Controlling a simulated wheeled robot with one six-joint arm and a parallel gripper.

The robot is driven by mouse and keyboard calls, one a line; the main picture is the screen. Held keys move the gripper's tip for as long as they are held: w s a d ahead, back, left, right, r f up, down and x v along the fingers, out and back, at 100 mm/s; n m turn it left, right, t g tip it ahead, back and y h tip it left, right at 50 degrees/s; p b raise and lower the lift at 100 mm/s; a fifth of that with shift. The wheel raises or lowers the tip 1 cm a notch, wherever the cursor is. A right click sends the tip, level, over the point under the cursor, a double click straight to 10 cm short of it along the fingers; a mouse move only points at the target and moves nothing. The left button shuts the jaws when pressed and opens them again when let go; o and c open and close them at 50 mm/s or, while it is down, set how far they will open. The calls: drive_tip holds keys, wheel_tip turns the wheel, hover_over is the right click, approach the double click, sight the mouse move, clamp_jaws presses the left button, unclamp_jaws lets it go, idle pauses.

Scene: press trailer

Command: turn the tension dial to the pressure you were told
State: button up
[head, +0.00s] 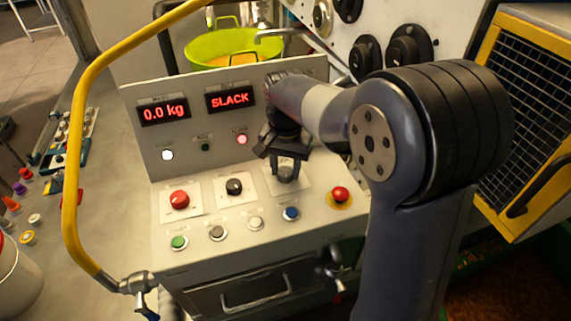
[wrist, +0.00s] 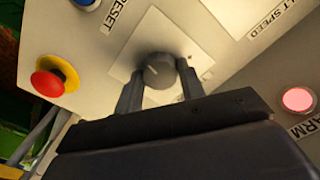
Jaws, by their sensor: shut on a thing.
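The dark round dial (head: 287,174) sits on a white plate at the right of the panel's row of knobs. Its own label is not readable, so I cannot confirm from print that it is the tension dial. My gripper (head: 286,163) comes down over it. In the wrist view the dial (wrist: 157,71) stands between the two fingers of my gripper (wrist: 160,86), which is shut on it. A pale pointer line shows on the dial's face. The left display (head: 164,110) reads 0.0 kg and the right display (head: 230,97) reads SLACK.
A red knob (head: 180,198) and a black knob (head: 234,186) stand left of the dial. A red mushroom button (head: 340,194) is close on its right. Several push buttons line the front. A pink-red lamp (head: 242,140) is lit. A yellow rail (head: 75,150) curves along the left.

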sight(285, 171)
drive_tip(key=m, duration=0.3)
drive_tip(key=shift+r+m, duration=0.1)
drive_tip(key=shift+m, duration=0.2)
drive_tip(key=shift+m+p, duration=0.45)
drive_tip(key=shift+m, duration=1.35)
drive_tip(key=o, duration=1)
wheel_tip(285, 171, up, 11)
drive_tip(key=shift+f+b, duration=0.15)
drive_tip(key=shift+b, duration=0.25)
drive_tip(key=shift+f, duration=0.15)
